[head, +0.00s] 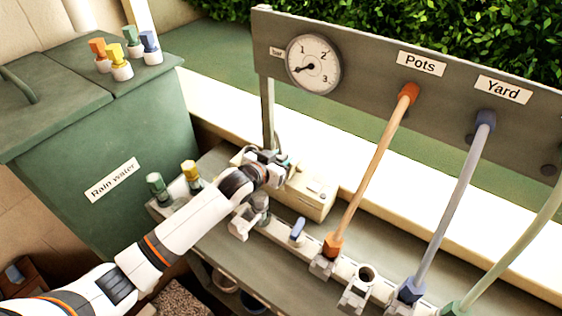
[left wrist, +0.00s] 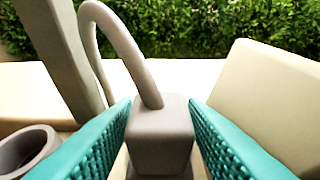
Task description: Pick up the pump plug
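The pump plug (left wrist: 160,135) is a grey-beige block with a thick curved cord rising from its top. In the left wrist view it sits between the two teal finger pads of my left gripper (left wrist: 160,120). The fingers are apart, one on each side of the block; firm contact does not show. In the head view my left gripper (head: 278,163) is at the bench, beside the cream box, and its wrist hides the plug. My right gripper is not in view.
A cream box (head: 312,192) stands close right of the gripper. A post (head: 267,115) and gauge board (head: 452,75) rise behind. Orange (head: 372,170), grey-blue and green hoses stand to the right. Green and yellow plugs (head: 190,172) sit left, near the rain water bin (head: 110,150).

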